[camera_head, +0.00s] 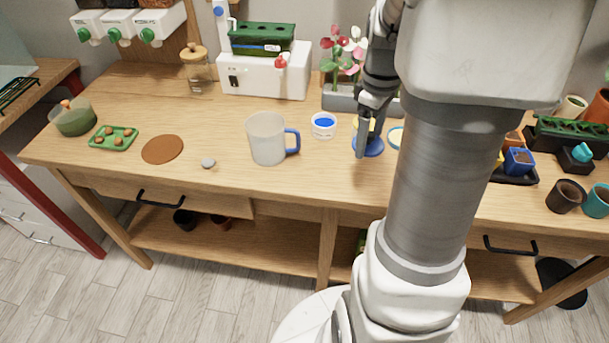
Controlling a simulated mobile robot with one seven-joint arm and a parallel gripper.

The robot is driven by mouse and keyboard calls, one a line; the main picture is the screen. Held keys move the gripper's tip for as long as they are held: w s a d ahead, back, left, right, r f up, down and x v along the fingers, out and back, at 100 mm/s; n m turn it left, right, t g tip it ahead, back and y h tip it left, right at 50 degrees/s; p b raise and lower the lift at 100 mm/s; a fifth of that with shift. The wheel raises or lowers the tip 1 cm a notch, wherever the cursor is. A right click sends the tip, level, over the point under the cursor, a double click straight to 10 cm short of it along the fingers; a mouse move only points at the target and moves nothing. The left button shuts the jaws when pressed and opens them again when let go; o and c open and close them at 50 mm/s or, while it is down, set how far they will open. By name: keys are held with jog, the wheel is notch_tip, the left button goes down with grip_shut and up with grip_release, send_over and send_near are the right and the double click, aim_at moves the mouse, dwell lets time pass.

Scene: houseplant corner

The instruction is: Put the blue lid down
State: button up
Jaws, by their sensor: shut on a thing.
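The blue lid (373,148) is a round blue disc right of the middle of the table, at my fingertips. My gripper (366,142) points down and is shut on it, with a finger covering its left part. The lid looks low over the wooden tabletop; I cannot tell whether it touches the wood. A small white tub (323,130) with a blue top face stands just left of my gripper.
A frosted mug (267,138) with a blue handle stands left of the tub. A planter with flowers (343,98) is behind my gripper. A blue-rimmed round thing (395,136) is partly hidden by my arm. Bare wood (325,170) lies in front of the tub.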

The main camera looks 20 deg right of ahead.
jog(key=shift+s+a+f, duration=0.15)
jog(key=shift+a+f, duration=0.1)
jog(key=b, duration=0.1)
send_over(315, 168)
notch_tip(315, 168, down, 7)
jog(key=shift+s+r, duration=0.15)
jog(key=shift+f+b, duration=0.3)
jog(key=shift+f, duration=1.75)
jog(key=shift+f, duration=0.1)
jog(key=shift+f, duration=0.15)
jog(key=o, duration=1.1)
